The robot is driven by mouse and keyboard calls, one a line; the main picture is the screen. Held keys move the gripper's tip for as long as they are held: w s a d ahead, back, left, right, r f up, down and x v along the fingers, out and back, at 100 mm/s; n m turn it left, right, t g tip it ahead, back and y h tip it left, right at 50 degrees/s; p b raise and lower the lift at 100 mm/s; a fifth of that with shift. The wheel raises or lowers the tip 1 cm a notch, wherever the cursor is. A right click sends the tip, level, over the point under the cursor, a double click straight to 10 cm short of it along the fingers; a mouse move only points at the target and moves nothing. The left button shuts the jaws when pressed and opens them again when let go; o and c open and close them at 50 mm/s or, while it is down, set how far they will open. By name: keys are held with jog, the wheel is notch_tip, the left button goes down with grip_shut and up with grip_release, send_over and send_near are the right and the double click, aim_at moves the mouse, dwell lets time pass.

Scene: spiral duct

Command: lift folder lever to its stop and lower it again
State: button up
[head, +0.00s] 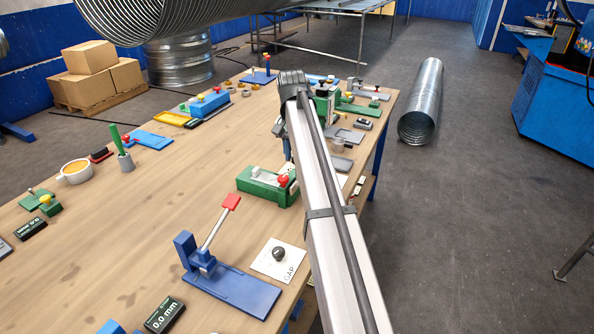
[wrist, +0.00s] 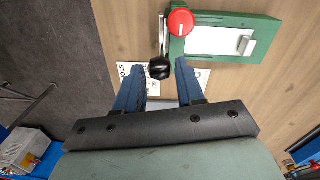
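A green bench device (wrist: 215,19) with a pale plate (wrist: 215,41) and a red knob (wrist: 181,22) fills the top of the wrist view. A metal lever (wrist: 163,35) runs along its side and ends in a black ball (wrist: 160,68); I take this for the folder lever. My gripper (wrist: 160,66) is open, with one blue finger on each side of the ball; I cannot tell whether either touches it. What looks like the same green device (head: 262,187) stands mid-table in the head view. My arm hides the ball and most of my gripper there.
A blue device with a red-tipped lever (head: 230,203) and a GAP card with a dark knob (head: 279,253) stand nearer the camera. Several small devices line the far end. Printed cards (wrist: 125,75) lie under the fingers.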

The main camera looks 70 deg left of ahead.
jog(key=shift+w+d+f, duration=0.1)
jog(key=shift+w+f, duration=0.05)
jog(key=shift+f, duration=2.95)
grip_shut()
